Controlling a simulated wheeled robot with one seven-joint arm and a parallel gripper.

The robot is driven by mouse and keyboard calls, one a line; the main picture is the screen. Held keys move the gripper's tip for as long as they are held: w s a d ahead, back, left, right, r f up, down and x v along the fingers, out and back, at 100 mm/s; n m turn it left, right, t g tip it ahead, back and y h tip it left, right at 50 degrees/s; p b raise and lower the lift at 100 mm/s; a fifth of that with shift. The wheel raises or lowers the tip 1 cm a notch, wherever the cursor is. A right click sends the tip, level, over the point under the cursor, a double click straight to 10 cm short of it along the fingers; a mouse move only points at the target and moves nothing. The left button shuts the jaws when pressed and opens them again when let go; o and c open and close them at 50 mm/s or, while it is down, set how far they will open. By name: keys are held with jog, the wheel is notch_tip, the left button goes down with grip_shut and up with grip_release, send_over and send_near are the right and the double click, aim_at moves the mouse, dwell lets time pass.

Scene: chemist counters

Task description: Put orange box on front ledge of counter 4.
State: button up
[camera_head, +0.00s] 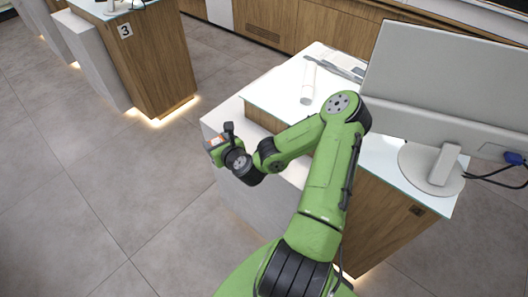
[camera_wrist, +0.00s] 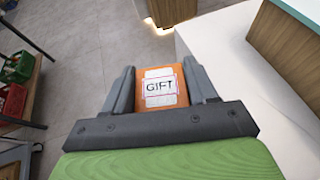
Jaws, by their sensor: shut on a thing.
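The orange box (camera_wrist: 163,88) has a white label reading GIFT and sits between the two dark fingers of my gripper (camera_wrist: 160,78) in the wrist view. In the head view my gripper (camera_head: 219,146) is shut on it, and only a small part of the orange box (camera_head: 214,141) shows. The ledge (camera_wrist: 222,42) lies right of the box in the wrist view.
A monitor (camera_head: 440,85) stands on the counter's glass top (camera_head: 262,96), with a white cylinder (camera_head: 308,85) behind my arm. A counter marked 3 (camera_head: 155,60) stands at the upper left. Grey floor lies between. Shelving with green and red items (camera_wrist: 17,68) shows at left in the wrist view.

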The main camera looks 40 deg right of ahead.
jog(key=s+d+r+m+h+b, duration=0.1)
jog(key=s+d+r+b, duration=0.35)
jog(key=d, duration=0.35)
jog(key=s+d+r+m+h+b, duration=0.1)
jog(key=s+d+r+b, duration=0.3)
jog(key=d, duration=0.5)
jog(key=f+b, duration=0.2)
jog(key=f, duration=0.2)
jog(key=w+f+b, duration=0.1)
jog(key=f+b, duration=0.1)
jog(key=f, duration=0.2)
jog(key=f+b, duration=0.2)
jog(key=f, duration=0.3)
jog(key=shift+w+b, duration=0.2)
jog(key=shift+b, duration=0.2)
notch_tip(320, 180, down, 5)
jog(key=shift+r+b, duration=0.1)
jog(key=shift+b, duration=1.05)
jog(key=o, duration=1.2)
jog(key=shift+c, duration=0.2)
